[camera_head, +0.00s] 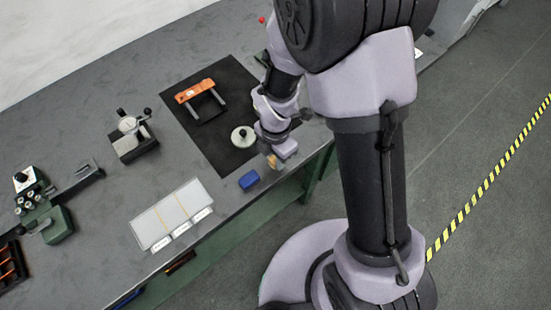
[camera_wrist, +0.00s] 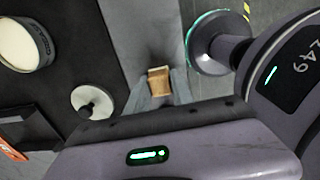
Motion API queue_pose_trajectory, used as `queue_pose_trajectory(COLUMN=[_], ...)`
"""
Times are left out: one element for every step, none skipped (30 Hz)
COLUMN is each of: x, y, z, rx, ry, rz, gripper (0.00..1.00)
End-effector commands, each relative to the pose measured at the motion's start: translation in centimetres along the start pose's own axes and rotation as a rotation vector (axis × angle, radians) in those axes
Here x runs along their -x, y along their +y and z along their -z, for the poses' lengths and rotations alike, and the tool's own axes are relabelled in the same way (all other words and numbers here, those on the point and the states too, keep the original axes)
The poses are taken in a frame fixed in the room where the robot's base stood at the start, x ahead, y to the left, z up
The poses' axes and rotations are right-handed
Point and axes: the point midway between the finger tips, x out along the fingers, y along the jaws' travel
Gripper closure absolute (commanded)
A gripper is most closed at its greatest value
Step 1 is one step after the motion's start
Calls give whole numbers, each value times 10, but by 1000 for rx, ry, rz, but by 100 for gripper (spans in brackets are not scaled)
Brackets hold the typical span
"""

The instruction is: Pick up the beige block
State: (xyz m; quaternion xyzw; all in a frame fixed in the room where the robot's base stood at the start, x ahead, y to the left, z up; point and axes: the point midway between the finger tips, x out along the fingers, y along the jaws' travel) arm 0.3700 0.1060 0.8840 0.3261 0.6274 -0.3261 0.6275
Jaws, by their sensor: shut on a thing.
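The beige block (camera_wrist: 159,81) shows in the wrist view between the tips of my gripper (camera_wrist: 162,88), which is shut on it. In the head view the block (camera_head: 273,162) is a small tan patch at the end of my gripper (camera_head: 276,160), near the front edge of the table. The arm hides part of it there. I cannot tell whether the block touches the table or is lifted.
A blue block (camera_head: 249,180) lies close by on the grey table (camera_head: 100,100). A round pale-topped disc (camera_head: 243,136) and an orange-framed tool (camera_head: 195,90) are on the black mat (camera_head: 215,145). A white panel (camera_head: 172,213) lies to the left.

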Motion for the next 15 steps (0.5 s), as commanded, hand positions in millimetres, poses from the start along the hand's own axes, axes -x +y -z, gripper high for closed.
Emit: queue_pose_trajectory(x=[0, 0, 0, 1, 3, 5, 8, 11, 17, 21, 26, 32, 37, 42, 39], y=[0, 0, 0, 0, 0, 0, 0, 0, 0, 0, 0, 0, 0, 0, -9], z=[0, 0, 0, 0, 0, 0, 0, 0, 0, 0, 0, 0, 0, 0, 3], rx=[0, 0, 0, 0, 0, 0, 0, 0, 0, 0, 0, 0, 0, 0, 0], ry=[0, 0, 0, 0, 0, 0, 0, 0, 0, -1, 0, -1, -1, -1, 1], rz=[0, 0, 0, 0, 0, -1, -1, -1, -1, -2, -2, -2, -2, -2, 2], gripper=[100, 100, 100, 100, 100, 100, 100, 100, 100, 100, 100, 100, 100, 100, 100])
